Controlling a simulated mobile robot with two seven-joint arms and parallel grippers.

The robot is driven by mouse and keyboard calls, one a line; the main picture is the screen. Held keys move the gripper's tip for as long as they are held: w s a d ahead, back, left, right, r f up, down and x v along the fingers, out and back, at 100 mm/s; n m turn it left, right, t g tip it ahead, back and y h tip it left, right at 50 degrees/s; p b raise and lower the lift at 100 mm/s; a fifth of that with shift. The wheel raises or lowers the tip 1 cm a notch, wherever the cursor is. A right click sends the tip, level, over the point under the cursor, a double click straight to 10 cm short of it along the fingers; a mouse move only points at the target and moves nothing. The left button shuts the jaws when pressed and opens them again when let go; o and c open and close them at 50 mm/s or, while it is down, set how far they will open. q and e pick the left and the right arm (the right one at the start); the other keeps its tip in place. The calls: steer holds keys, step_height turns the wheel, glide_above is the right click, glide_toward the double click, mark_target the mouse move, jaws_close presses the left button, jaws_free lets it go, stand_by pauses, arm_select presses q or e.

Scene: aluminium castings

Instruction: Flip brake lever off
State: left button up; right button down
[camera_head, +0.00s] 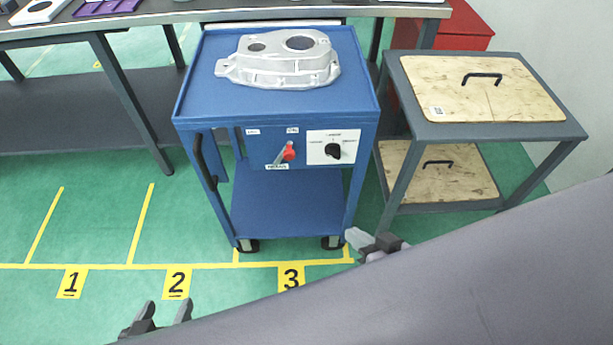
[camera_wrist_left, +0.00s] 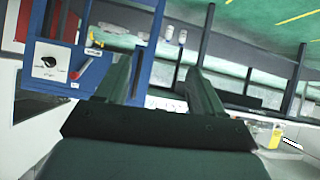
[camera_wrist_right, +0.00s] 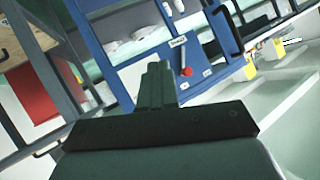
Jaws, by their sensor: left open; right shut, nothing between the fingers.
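The brake lever (camera_head: 289,152), a red piece with a thin silver part slanting to its lower left, is on the front panel of the blue cart (camera_head: 290,205). The lever's red part also shows in the left wrist view (camera_wrist_left: 76,75) and in the right wrist view (camera_wrist_right: 187,72). Small white labels sit above and below it; their text is too small to read. My left gripper (camera_head: 163,311) is open and empty, low in front of the cart and to its left. My right gripper (camera_head: 360,239) is shut and empty, right of the cart's lower front. Neither touches the lever.
A black rotary knob (camera_head: 333,150) on a white plate is right of the lever. An aluminium casting (camera_head: 280,61) lies on the cart top. A grey table (camera_head: 490,131) with wooden boards stands close on the right. My own arm covers the lower right.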

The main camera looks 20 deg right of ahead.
arm_select(q)
steer(key=w+d+f+h+b, duration=0.1)
steer(key=d+f+b, duration=0.3)
steer(key=b, duration=0.7)
steer(key=w+d+f+t+h+b, duration=0.1)
steer(key=w+d+f+h+b, duration=0.1)
steer(key=f+b, duration=0.6)
steer(key=d+h+b, duration=0.1)
steer(key=d+b, duration=0.1)
steer(key=b, duration=0.2)
steer(key=shift+d, duration=0.2)
arm_select(e)
steer(key=w+d+f+m+t+y, duration=0.1)
steer(key=w+m+t+y, duration=0.1)
steer(key=m, duration=0.6)
steer(key=w+d+m+t+y, duration=0.1)
steer(key=w+m+t, duration=0.4)
steer(key=m, duration=0.3)
steer(key=shift+w+d+f+y, duration=0.3)
steer(key=shift+w+f+y, duration=0.1)
steer(key=shift+w, duration=0.5)
arm_select(q)
steer(key=shift+w+f, duration=0.1)
arm_select(e)
steer(key=shift+w, duration=0.1)
